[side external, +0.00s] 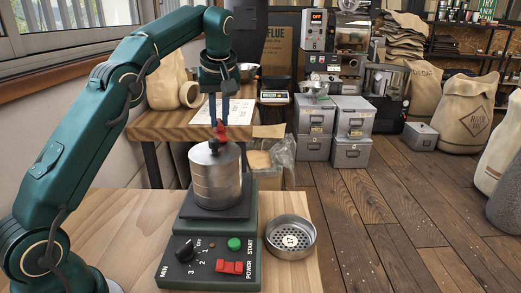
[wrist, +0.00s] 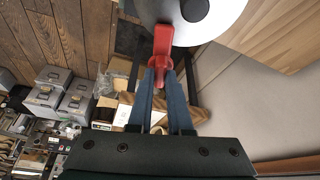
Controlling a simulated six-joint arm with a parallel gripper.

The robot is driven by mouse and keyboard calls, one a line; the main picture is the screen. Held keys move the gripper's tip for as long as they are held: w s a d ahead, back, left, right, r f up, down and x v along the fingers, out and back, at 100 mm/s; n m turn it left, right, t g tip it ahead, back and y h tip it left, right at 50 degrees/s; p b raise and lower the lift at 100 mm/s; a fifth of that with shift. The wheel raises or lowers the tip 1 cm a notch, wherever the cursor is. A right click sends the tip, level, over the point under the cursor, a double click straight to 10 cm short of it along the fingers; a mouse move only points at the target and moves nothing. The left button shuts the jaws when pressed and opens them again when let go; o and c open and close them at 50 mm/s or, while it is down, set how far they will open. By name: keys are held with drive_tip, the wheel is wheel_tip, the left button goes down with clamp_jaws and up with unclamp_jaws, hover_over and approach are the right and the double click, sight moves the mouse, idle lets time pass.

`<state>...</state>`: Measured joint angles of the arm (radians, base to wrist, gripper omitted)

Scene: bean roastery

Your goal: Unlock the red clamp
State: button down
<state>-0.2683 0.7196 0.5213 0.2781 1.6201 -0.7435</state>
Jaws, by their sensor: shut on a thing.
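The red clamp (side external: 219,130) stands up at the top of a metal canister (side external: 216,177), which sits on a green machine with a dial and buttons. In the wrist view the red clamp (wrist: 163,42) reaches over the rim of the canister's pale lid (wrist: 222,18), beside a dark knob (wrist: 194,9). My gripper (side external: 217,118) comes straight down from above with its blue fingers on the clamp. In the wrist view my gripper (wrist: 161,68) has its fingertips closed around the clamp's near end. The canister is upright.
The machine's front panel (side external: 208,262) has a dial, a green button and a red switch. A round perforated metal dish (side external: 290,238) marked 17 stands right of it on the wooden table (side external: 110,215). A second wooden table (side external: 165,124) with paper is behind.

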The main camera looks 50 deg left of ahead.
drive_tip(key=shift+r+n, duration=0.1)
drive_tip(key=shift+n, duration=0.6)
drive_tip(key=c, duration=0.8)
unclamp_jaws()
drive_tip(key=shift+c, duration=0.2)
drive_tip(key=shift+m, duration=0.8)
